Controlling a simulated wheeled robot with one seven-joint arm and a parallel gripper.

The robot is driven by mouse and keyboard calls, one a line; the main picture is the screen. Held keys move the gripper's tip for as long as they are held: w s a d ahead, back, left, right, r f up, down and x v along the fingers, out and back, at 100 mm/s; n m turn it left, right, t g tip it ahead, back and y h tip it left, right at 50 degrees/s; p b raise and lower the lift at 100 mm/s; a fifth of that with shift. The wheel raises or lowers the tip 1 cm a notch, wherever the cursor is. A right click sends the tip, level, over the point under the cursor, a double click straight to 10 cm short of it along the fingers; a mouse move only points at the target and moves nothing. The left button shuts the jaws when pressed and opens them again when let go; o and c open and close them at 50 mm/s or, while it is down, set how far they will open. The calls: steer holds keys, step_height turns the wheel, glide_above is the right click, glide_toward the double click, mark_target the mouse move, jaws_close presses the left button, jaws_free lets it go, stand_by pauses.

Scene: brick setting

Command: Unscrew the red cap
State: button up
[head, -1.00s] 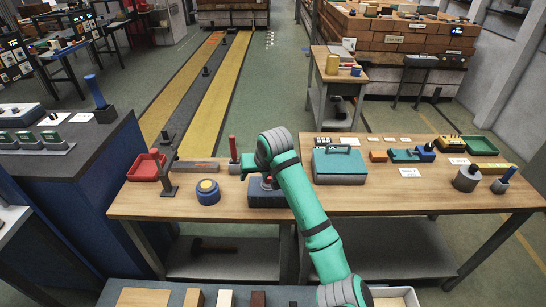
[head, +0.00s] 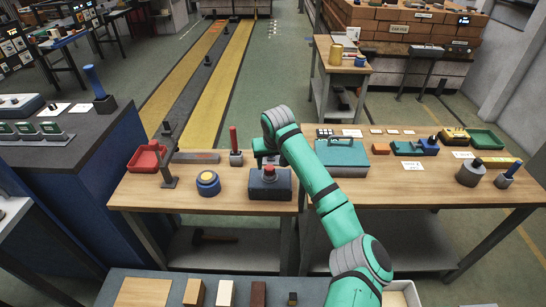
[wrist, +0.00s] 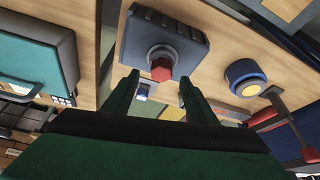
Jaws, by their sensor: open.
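The red cap (head: 269,171) sits on top of a dark grey block (head: 270,190) on the wooden workbench. In the wrist view the red cap (wrist: 161,70) looks six-sided, on a round grey collar on the block (wrist: 180,22). My gripper shows in the wrist view (wrist: 155,82) with its two dark green fingers apart and nothing between them. The cap appears just past the fingertips, between their lines. I cannot tell whether they touch it.
A teal case (head: 342,153) stands to the right.

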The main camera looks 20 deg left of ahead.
steer(key=shift+a+f, duration=0.25)
steer(key=shift+f, duration=0.3)
steer(key=shift+w+f, duration=0.25)
steer(key=shift+f, duration=0.45)
steer(key=c, duration=1.3)
steer(key=shift+o, duration=0.2)
steer(key=n+g+y, duration=0.1)
steer(key=n, duration=0.3)
steer(key=shift+w+d, duration=0.1)
steer(key=shift+w, duration=0.05)
steer(key=shift+w+n+g+y, duration=0.1)
steer(key=shift+n+g+y, duration=0.35)
steer(key=shift+n, duration=0.95)
steer(key=shift+n+g, duration=0.25)
steer(key=shift+n, duration=0.55)
steer(key=o, duration=1.6)
steer(key=shift+d, duration=0.1)
